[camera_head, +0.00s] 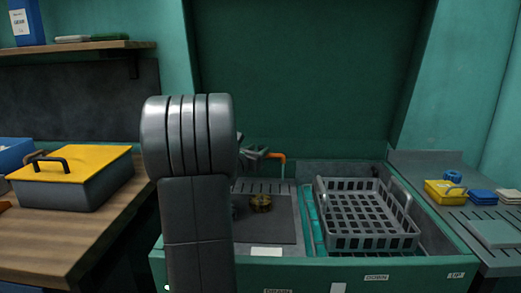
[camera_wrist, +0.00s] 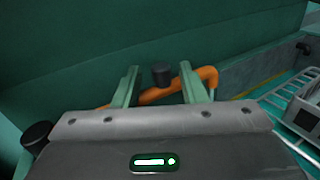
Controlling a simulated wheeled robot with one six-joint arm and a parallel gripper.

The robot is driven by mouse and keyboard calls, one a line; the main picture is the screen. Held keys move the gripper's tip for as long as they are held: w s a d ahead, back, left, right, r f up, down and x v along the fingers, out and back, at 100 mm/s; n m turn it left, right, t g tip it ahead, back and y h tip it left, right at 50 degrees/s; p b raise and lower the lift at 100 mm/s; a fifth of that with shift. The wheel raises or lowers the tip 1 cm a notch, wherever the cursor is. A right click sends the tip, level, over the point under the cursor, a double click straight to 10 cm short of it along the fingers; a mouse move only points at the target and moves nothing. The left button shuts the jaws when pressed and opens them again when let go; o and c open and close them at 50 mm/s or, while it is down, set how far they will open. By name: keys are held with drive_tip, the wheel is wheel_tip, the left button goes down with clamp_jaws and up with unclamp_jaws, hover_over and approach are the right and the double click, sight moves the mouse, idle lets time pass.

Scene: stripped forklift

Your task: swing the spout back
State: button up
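The orange spout (camera_wrist: 207,76) shows in the wrist view as a bent pipe running across beyond my fingertips, with its bend at the right. In the head view its orange end (camera_head: 278,157) shows at the back of the sink unit. A black cylindrical knob (camera_wrist: 161,72) stands at the pipe, seen between my fingers. My gripper (camera_wrist: 160,88) is open, its two green fingers wide apart; the fingers overlap the pipe in the picture, and I cannot tell whether they touch it. In the head view my gripper (camera_head: 254,152) is partly hidden by my arm.
A grey basket (camera_head: 365,218) stands at the right of the basin. A dark grey tray (camera_head: 280,222) holds a small yellowish part (camera_head: 260,202). A yellow-lidded box (camera_head: 72,178) is on the left bench. A green wall (camera_head: 300,70) rises close behind the spout.

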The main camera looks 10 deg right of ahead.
drive_tip(key=v, duration=1.1)
drive_tip(key=x, duration=1.3)
drive_tip(key=shift+w+d, duration=0.3)
drive_tip(key=shift+s+a+p, duration=0.15)
drive_tip(key=shift+s+p, duration=0.1)
drive_tip(key=shift+p, duration=0.05)
